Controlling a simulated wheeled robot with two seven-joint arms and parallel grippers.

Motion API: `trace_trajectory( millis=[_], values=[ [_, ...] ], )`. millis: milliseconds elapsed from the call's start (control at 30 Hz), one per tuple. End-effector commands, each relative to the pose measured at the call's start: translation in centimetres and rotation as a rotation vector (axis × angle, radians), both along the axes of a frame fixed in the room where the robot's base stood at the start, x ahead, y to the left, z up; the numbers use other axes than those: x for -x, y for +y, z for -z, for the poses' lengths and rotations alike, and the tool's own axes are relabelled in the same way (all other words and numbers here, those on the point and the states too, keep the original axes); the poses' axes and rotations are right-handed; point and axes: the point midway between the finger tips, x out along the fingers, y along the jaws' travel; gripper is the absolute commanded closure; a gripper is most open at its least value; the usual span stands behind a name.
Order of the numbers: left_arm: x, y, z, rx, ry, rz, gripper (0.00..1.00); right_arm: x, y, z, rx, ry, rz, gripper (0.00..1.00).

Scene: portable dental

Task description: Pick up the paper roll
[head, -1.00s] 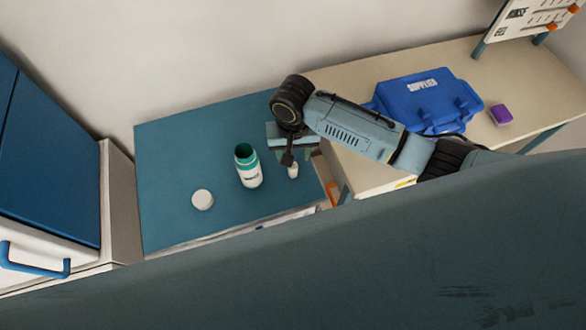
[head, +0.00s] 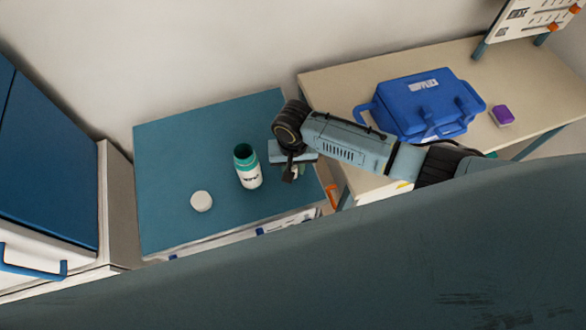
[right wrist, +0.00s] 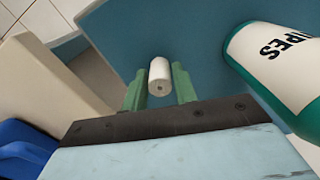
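My right gripper (right wrist: 159,84) is open, with one green finger on each side of the roll and a visible gap at both sides. In the head view, my right gripper (head: 292,172) is low over the right part of this tabletop and mostly hides the roll. My left gripper is not in view.
A white-and-green wipes bottle (head: 248,168) stands just left of my right gripper. A round white disc (head: 201,201) lies further left. A blue supplies bag (head: 420,105) and a purple item (head: 501,115) are on the beige table (head: 340,85) at right.

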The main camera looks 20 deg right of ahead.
Motion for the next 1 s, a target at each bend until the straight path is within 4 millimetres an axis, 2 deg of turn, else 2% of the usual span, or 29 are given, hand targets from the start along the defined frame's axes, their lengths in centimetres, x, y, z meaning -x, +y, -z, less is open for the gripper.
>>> trace_trajectory(
  millis=[33,200,467,567,800,1000],
  values=[
    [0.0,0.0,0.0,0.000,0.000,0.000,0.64,0.0,0.0,0.0,0.000,0.000,0.000,0.79],
    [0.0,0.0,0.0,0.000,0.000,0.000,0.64,0.0,0.0,0.0,0.000,0.000,0.000,0.99],
    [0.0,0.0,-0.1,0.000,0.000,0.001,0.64,0.0,0.0,-0.4,0.000,0.000,0.001,0.99],
    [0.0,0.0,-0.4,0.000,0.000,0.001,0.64,-0.1,0.0,-1.7,-0.002,-0.002,0.000,0.99],
    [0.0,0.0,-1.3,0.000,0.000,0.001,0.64,-0.1,0.0,-6.6,-0.002,-0.004,0.000,0.99],
    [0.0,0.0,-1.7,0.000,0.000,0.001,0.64,-0.1,0.0,-9.4,-0.001,-0.001,0.001,0.99]
  ],
)
